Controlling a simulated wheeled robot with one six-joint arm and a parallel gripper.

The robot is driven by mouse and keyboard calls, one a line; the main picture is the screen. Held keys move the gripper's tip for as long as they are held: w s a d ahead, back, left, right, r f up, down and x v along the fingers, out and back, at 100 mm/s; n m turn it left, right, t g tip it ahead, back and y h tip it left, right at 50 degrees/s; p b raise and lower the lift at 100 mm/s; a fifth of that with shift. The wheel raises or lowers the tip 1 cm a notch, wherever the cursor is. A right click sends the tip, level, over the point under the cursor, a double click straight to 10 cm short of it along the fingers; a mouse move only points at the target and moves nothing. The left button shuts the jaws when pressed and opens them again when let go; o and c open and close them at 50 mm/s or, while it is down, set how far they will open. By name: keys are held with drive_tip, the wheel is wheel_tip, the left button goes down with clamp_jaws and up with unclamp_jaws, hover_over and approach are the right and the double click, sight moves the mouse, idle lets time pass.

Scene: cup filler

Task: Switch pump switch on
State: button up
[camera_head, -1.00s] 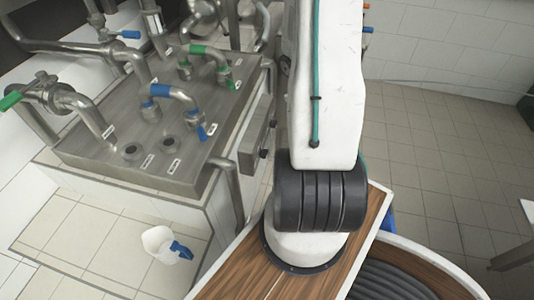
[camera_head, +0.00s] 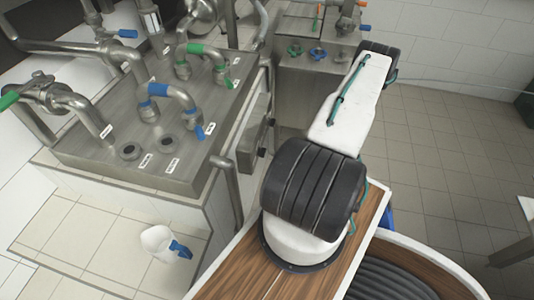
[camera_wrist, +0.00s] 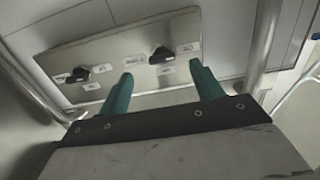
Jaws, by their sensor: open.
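A steel switch panel (camera_wrist: 108,62) with two black switches fills the upper wrist view. One switch (camera_wrist: 78,75) is at its left and the other switch (camera_wrist: 161,54) is right of its middle. Small white labels sit around them, too small to read, so I cannot tell which is the pump switch. The panel also shows in the head view on the side of the steel counter (camera_head: 257,143). My gripper (camera_wrist: 161,71) has two green fingers, open and empty. In the picture the right switch lies between the fingertips, with no contact visible. The head view does not show my gripper.
Pipes with blue and green handles (camera_head: 172,98) stand on the counter. A vertical steel pipe (camera_head: 228,192) runs near the panel; pipes flank the panel in the wrist view.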

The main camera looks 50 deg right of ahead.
sight(263, 153)
drive_tip(key=r+x, duration=0.1)
drive_tip(key=x, duration=0.7)
drive_tip(key=shift+r, duration=0.25)
drive_tip(key=c, duration=1)
